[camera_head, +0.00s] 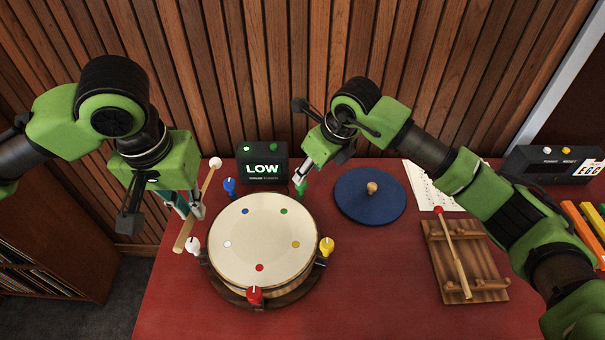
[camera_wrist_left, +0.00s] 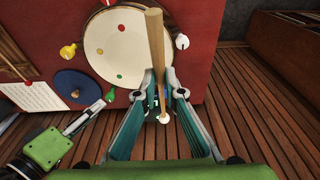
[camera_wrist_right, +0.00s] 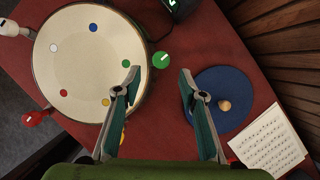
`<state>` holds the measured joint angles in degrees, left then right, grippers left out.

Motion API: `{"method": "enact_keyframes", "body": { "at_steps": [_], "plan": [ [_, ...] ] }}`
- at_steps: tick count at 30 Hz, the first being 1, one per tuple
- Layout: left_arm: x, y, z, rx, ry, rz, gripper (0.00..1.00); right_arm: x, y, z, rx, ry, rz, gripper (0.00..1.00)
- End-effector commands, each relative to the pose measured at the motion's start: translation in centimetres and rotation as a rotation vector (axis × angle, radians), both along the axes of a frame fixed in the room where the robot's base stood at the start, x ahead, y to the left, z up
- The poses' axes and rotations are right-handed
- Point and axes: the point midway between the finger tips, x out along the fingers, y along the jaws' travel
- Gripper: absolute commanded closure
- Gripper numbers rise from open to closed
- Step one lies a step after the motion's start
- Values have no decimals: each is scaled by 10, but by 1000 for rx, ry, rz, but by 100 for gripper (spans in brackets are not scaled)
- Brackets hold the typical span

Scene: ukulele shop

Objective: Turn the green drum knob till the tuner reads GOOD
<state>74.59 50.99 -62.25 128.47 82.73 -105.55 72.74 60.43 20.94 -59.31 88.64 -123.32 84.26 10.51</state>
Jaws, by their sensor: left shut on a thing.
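The drum (camera_head: 263,245) stands on the red table with colored knobs around its rim. The green knob (camera_head: 301,187) is at its back right, by the tuner. The tuner (camera_head: 262,163) reads LOW. My right gripper (camera_head: 302,180) is over the green knob; in the right wrist view its fingers (camera_wrist_right: 160,77) are apart, and the knob (camera_wrist_right: 161,60) shows just beyond the gap between the tips. My left gripper (camera_head: 190,212) is shut on a wooden beater (camera_head: 207,186) with a white ball, left of the drum; the beater also shows in the left wrist view (camera_wrist_left: 156,45).
A blue round pad (camera_head: 370,207) with a wooden knob lies right of the drum. A sheet of music (camera_head: 425,184), a wooden rack (camera_head: 480,265) with a red-tipped mallet and a black box (camera_head: 548,170) stand farther right. A slatted wall is behind the table.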

Motion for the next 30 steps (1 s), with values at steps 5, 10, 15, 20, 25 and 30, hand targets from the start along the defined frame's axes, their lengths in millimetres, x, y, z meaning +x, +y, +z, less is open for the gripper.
{"method": "enact_keyframes", "body": {
  "at_steps": [5,10,15,20,25,30],
  "plan": [
    [0,0,14,0,0,0,100,9,10,-30,0,4,0,62],
    [0,0,19,0,0,0,100,15,16,-51,0,2,-1,62],
    [0,0,21,0,0,0,100,18,18,-59,1,-1,0,62],
    [0,0,20,0,0,0,100,18,18,-60,0,-1,1,62],
    [0,0,20,0,0,0,100,18,18,-60,0,-1,1,83],
    [0,0,20,0,0,0,100,18,18,-60,1,-1,0,100]
  ]
}}
